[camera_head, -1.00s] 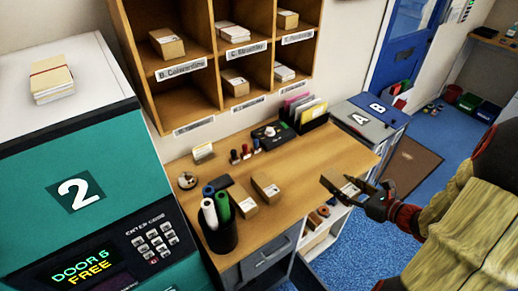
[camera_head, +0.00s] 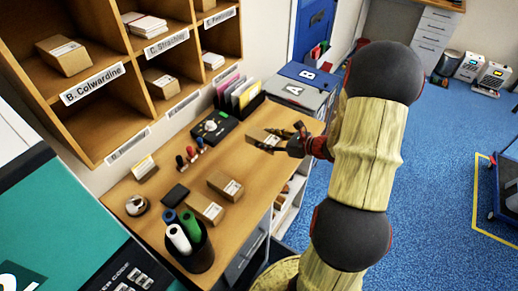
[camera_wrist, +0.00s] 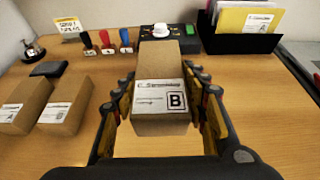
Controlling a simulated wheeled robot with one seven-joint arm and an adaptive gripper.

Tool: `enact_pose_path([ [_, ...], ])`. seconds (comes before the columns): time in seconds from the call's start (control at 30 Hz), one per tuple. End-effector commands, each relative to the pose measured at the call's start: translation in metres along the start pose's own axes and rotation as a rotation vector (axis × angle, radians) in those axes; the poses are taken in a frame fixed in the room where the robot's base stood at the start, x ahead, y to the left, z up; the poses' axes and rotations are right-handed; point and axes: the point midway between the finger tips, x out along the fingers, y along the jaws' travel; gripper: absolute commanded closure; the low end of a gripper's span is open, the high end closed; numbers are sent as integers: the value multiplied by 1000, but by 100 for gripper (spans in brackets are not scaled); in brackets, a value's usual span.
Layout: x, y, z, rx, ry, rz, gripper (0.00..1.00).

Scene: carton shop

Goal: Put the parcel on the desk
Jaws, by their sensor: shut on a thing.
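The parcel (camera_wrist: 160,75) is a brown cardboard box with a white label bearing a boxed letter B. In the wrist view it sits between the fingers of my gripper (camera_wrist: 163,105), which is shut on it. In the head view the held parcel (camera_head: 262,138) is over the right part of the wooden desk (camera_head: 150,190). Whether its underside touches the desk top cannot be told. Two similar parcels lie on the desk further left, one (camera_head: 225,185) beside another (camera_head: 206,209).
A pen pot (camera_head: 195,248) stands at the desk's front left. Stamps (camera_head: 191,154), a black device (camera_head: 214,126) and a file holder (camera_head: 240,95) line the back. Pigeonholes (camera_head: 110,75) rise behind. Bare desk lies between the parcels and my gripper.

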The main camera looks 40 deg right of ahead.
Motion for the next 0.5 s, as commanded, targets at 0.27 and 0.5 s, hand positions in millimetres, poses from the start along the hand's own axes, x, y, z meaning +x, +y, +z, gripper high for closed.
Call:
enact_pose_path([
  [0.27,46,-24,-31,0,-1,2,89],
  [0.5,57,-32,-38,-2,-1,0,89],
])
